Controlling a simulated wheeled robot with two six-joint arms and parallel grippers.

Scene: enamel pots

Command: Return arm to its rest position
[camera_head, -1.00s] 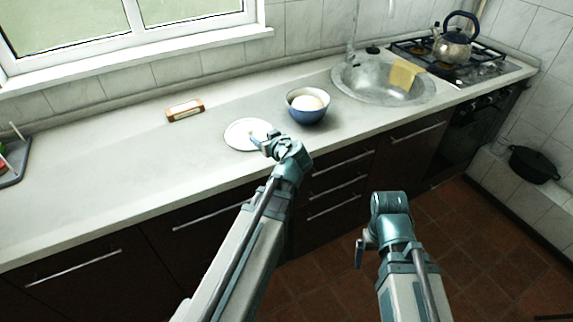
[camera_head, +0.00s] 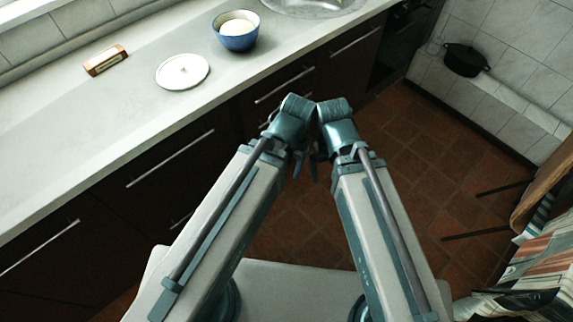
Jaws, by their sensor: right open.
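My two arms come in from the bottom of the head view, and their wrists sit close together near the middle, over the floor in front of the counter. My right gripper (camera_head: 314,170) points down below its wrist. It is open, and nothing shows in it. My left gripper (camera_head: 298,164) is mostly hidden behind its own wrist, so its jaws cannot be made out. Both grippers are clear of the counter things. A blue bowl (camera_head: 236,42) with a pale round thing (camera_head: 238,28) in it stands on the counter. A white lid (camera_head: 182,71) lies left of it.
A small brown and white box (camera_head: 105,60) lies at the left on the counter (camera_head: 60,135). The sink (camera_head: 310,5) is at the top edge. A black pot (camera_head: 465,60) stands on a low ledge at right. A wooden chair or table (camera_head: 545,185) with striped cloth is at right.

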